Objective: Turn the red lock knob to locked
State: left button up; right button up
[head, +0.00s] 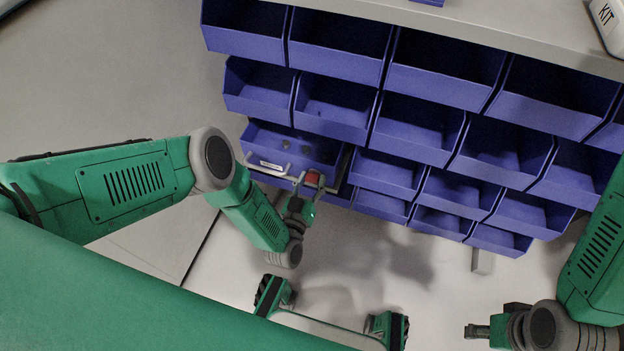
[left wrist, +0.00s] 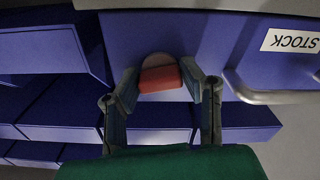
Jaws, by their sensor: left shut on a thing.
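The red lock knob (left wrist: 160,79) sits on the blue front panel, on a paler round base. In the left wrist view the fingers of my left gripper (left wrist: 161,86) stand one on each side of it, shut on it. The red bar of the knob lies nearly level in that view, slightly tilted. In the head view the knob (head: 312,179) is a small red spot between the fingers of my left gripper (head: 313,184), at the blue drawer's front. My right gripper (head: 478,331) is at the lower right, away from the knob; its finger gap is not clear.
A metal handle (left wrist: 272,95) and a STOCK label (left wrist: 290,41) are on the panel beside the knob. Rows of blue bins (head: 415,125) fill the rack around the drawer. A grey block (head: 482,262) stands on the pale floor below. The floor in front is mostly clear.

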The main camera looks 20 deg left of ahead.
pick_arm(q)
jog(key=n, duration=0.4)
jog(key=shift+s+f+n, duration=0.1)
jog(key=shift+n, duration=0.2)
jog(key=n, duration=0.3)
jog(key=shift+n, duration=0.3)
jog(key=n, duration=0.3)
jog(key=shift+n, duration=2)
jog(key=shift+f, duration=0.1)
jog(key=shift+s, duration=0.1)
jog(key=o, duration=1.1)
jog(key=shift+o, duration=0.2)
